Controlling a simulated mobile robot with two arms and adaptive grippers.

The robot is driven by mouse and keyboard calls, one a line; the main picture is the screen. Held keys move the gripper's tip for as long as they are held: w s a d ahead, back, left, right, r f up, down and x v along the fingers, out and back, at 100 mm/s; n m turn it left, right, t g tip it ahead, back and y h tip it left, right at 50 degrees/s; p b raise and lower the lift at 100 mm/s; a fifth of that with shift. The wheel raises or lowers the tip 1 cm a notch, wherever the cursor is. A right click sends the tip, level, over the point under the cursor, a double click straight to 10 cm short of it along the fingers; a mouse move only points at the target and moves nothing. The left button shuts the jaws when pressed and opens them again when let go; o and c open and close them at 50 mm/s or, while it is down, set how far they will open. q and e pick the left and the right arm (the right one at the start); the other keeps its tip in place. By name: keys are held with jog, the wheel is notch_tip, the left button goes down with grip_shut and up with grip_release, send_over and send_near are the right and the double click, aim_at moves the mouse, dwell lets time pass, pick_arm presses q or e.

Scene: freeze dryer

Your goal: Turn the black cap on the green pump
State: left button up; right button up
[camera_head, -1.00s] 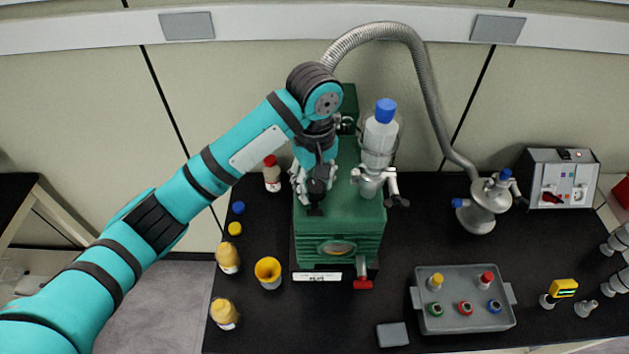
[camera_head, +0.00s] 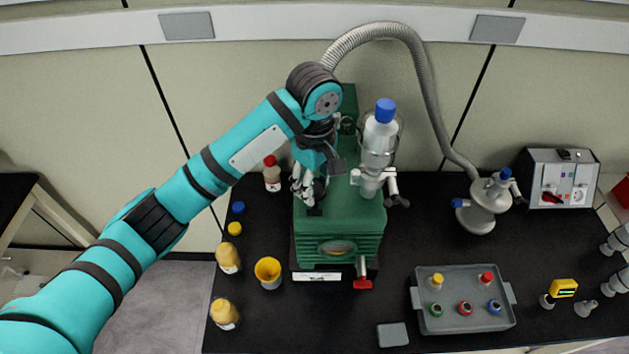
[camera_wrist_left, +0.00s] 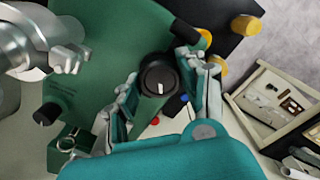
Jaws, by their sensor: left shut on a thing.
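The green pump (camera_head: 345,222) stands on the black bench in the middle of the head view. Its green top also fills much of the left wrist view (camera_wrist_left: 115,45). The black cap (camera_wrist_left: 158,78) is round, with a white line mark on its face pointing toward the lower edge of the left wrist view. My left gripper (camera_wrist_left: 157,73) is shut on the cap, one finger on each side. In the head view my left gripper (camera_head: 308,190) is over the left part of the pump top and mostly hides the cap. My right gripper is not in view.
A clear bottle-like vessel with a blue lid (camera_head: 385,110) and metal fittings stand right beside the gripper. A ribbed metal hose (camera_head: 425,80) arches behind. A yellow beaker (camera_head: 268,272) and bottles stand left; a grey tray (camera_head: 462,322) lies front right.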

pick_arm(q)
jog(key=o, duration=1.2)
jog(key=shift+c, duration=0.2)
